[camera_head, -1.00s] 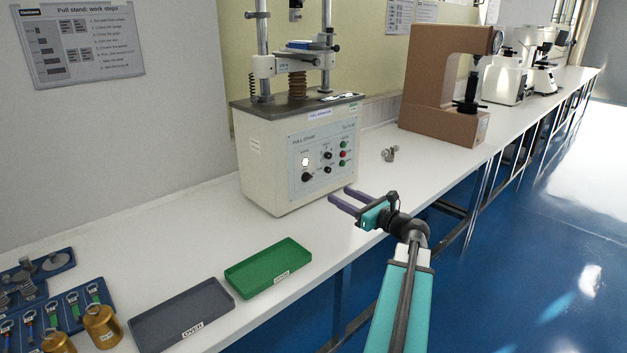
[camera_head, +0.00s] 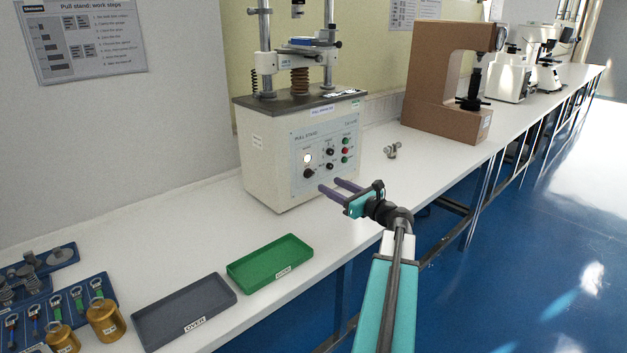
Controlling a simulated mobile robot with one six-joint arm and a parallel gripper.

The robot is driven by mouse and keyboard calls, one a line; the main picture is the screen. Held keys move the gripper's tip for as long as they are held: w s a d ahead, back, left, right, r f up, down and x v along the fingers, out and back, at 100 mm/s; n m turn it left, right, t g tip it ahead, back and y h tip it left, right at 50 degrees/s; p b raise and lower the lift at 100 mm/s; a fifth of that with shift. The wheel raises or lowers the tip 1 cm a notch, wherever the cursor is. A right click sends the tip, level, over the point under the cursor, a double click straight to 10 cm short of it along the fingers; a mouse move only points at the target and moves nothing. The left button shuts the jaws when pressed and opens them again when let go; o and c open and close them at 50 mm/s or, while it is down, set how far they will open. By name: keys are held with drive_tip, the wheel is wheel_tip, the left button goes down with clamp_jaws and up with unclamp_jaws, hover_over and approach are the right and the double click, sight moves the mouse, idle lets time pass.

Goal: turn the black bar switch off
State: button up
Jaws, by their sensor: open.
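The pull stand (camera_head: 272,156) is a cream machine with a light blue front panel (camera_head: 324,151). On the panel's lower left is a black knob-like switch (camera_head: 309,173), with a lit white lamp (camera_head: 308,158) just above it. Other black knobs and a column of green and red buttons sit to its right. I cannot make out the bar shape or its angle at this size. My gripper (camera_head: 329,186) has two purple fingers, apart and empty. They point left toward the panel, in front of and slightly below the black switch, and seem not to touch it.
A green tray (camera_head: 303,252) and a grey tray (camera_head: 228,294) lie at the bench front. A small metal part (camera_head: 392,150) lies right of the stand. A brown tester (camera_head: 418,91) stands beyond. The white bench (camera_head: 345,231) is clear near my gripper.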

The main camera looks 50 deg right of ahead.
sight(311, 175)
drive_tip(key=w, duration=0.9)
drive_tip(key=shift+d, duration=0.25)
drive_tip(key=shift+c, duration=0.2)
